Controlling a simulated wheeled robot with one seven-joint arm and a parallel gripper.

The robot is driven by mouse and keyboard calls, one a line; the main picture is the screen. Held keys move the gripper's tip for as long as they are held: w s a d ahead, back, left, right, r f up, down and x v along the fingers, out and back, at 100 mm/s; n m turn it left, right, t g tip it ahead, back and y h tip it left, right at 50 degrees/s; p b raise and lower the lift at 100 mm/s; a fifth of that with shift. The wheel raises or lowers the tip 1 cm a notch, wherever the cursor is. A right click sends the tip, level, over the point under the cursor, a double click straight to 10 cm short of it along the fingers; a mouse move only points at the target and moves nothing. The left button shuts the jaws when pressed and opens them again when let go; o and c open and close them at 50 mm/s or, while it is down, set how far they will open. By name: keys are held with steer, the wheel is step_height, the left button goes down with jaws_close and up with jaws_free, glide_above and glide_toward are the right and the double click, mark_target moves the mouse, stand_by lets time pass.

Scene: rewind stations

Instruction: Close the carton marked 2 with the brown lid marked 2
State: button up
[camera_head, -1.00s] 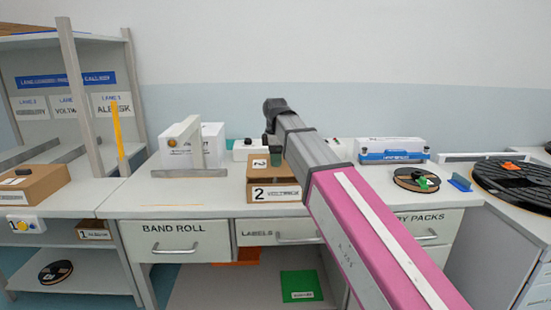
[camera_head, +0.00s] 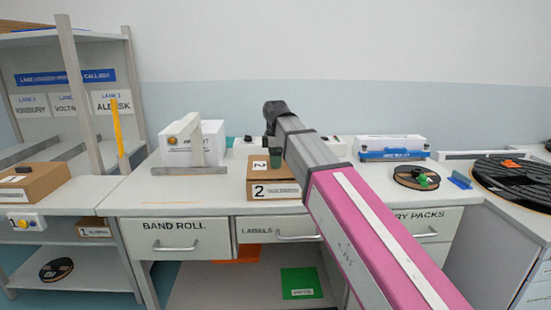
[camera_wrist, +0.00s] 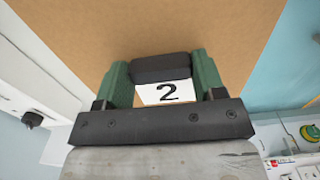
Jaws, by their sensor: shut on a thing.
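The carton marked 2 (camera_head: 290,190) stands on the bench, its labelled front facing me. The brown lid marked 2 (camera_head: 255,175) is at the carton's top, its white 2 label showing just left of my gripper (camera_head: 275,158). In the wrist view the lid (camera_wrist: 190,28) fills most of the picture. My gripper (camera_wrist: 162,78) has its green fingers shut on the lid's black handle (camera_wrist: 160,67), with the 2 label right below it. The lid's far edges are partly hidden by my arm, and I cannot tell whether it sits flush on the carton.
A white box (camera_head: 210,135) with a grey stand stands left of the carton. A white and blue case (camera_head: 392,148) and a small reel (camera_head: 416,177) are to the right. A large black reel (camera_head: 515,180) is at far right. Another brown carton (camera_head: 35,180) is at far left.

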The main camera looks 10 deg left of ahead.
steer(key=shift+f, duration=0.3)
steer(key=o, duration=1)
steer(key=shift+r, duration=0.1)
step_height(320, 180, up, 11)
steer(key=shift+f, duration=0.2)
